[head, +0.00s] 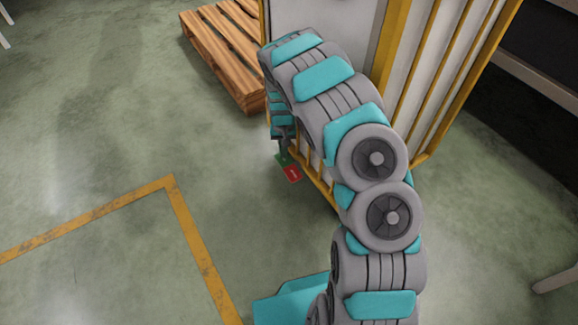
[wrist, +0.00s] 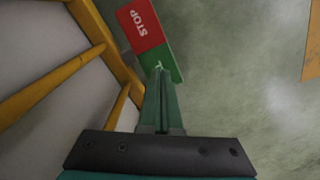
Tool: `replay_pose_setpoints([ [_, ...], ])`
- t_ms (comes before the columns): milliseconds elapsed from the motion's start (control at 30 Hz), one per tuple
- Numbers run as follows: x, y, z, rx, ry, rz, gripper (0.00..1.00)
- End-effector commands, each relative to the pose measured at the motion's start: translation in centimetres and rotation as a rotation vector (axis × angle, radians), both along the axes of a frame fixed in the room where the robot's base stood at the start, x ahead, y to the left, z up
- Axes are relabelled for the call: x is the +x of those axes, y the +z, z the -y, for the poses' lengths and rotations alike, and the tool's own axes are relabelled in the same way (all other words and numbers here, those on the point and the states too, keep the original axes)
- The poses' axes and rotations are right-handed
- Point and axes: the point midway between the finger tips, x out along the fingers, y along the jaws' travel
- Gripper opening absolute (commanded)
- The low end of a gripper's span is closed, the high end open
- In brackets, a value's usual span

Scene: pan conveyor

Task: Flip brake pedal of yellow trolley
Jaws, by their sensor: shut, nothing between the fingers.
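The yellow trolley (head: 394,45) stands at the top right of the head view, with yellow bars around pale panels. Its yellow frame (wrist: 75,70) fills the left of the wrist view. The brake pedal (wrist: 143,28) sticks out low from the frame, with a red half marked STOP and a green half. In the head view the pedal (head: 292,174) shows beside the trolley's lower edge. My gripper (wrist: 160,72) is shut and empty, with its fingertips over the green half. I cannot tell whether they touch it. In the head view my arm partly hides the trolley.
A wooden pallet (head: 228,50) lies on the floor left of the trolley. Yellow floor lines (head: 172,182) cross the open floor at the left. A pale leg-like part (head: 556,280) shows at the right edge. The floor left of the pedal is clear.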

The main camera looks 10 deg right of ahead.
Motion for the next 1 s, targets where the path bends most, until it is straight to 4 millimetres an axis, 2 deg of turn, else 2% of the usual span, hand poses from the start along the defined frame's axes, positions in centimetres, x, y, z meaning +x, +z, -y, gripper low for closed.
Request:
replay_pose_setpoints([
  [1000, 0.0, -1.4, 0.0, 0.000, 0.000, -0.001, 0.00],
])
